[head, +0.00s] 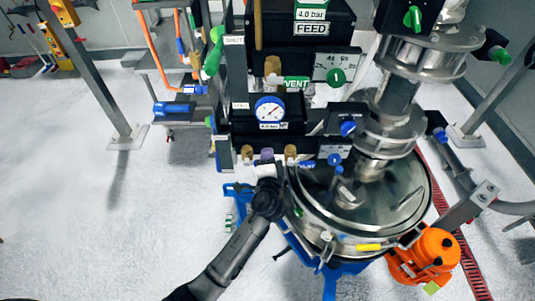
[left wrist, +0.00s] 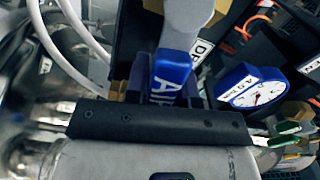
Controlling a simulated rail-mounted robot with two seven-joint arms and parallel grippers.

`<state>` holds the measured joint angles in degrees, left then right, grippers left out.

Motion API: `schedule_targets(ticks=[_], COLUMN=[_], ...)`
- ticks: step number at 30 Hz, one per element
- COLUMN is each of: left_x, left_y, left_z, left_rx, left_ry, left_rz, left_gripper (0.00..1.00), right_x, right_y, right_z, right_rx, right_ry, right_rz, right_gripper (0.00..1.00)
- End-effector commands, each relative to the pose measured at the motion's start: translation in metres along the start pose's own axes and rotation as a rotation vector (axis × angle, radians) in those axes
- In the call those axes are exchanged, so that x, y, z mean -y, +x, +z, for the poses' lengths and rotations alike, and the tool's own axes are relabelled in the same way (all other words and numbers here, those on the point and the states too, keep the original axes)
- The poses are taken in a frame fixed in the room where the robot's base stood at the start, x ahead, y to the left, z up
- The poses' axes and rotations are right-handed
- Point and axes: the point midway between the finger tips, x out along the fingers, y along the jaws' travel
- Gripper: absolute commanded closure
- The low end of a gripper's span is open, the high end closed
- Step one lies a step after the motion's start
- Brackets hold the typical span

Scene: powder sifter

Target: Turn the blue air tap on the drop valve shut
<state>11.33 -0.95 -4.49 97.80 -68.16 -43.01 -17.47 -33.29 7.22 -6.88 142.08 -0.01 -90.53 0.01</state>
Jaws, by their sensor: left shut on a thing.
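The blue air tap (left wrist: 172,75) shows in the left wrist view as a blue handle with white "AIR" lettering, on a grey body (left wrist: 187,22). A label starting "DR" (left wrist: 202,48) is beside it, partly cut off. My left gripper (left wrist: 170,85) is shut on the blue handle, its dark purplish fingers at the handle's sides. In the head view my left gripper (head: 267,156) reaches up to the lower front of the black valve panel. The tap is hidden there behind the gripper. My right gripper is in neither view.
A round pressure gauge (head: 270,109) sits just above my left gripper; the gauge (left wrist: 258,88) is close at the right in the wrist view. Brass fittings (head: 291,151) flank the gripper. The steel sifter (head: 415,195) and an orange motor (head: 435,250) stand right.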

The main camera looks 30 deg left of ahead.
Motion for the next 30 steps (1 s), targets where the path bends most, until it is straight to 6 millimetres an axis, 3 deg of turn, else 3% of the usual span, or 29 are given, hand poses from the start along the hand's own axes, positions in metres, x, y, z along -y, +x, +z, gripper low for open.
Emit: schedule_targets(ticks=[12,30], left_x=[-0.012,-0.015], left_y=[0.000,0.000], left_z=[0.002,0.002], left_rx=[0.001,0.001], left_ry=[0.185,0.217], left_rz=[0.000,0.000], left_gripper=[1.00,1.00], right_x=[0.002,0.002], right_y=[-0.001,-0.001], right_z=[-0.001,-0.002], right_rx=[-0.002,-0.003], right_ry=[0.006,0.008], right_rz=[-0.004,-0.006], right_gripper=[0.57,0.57])
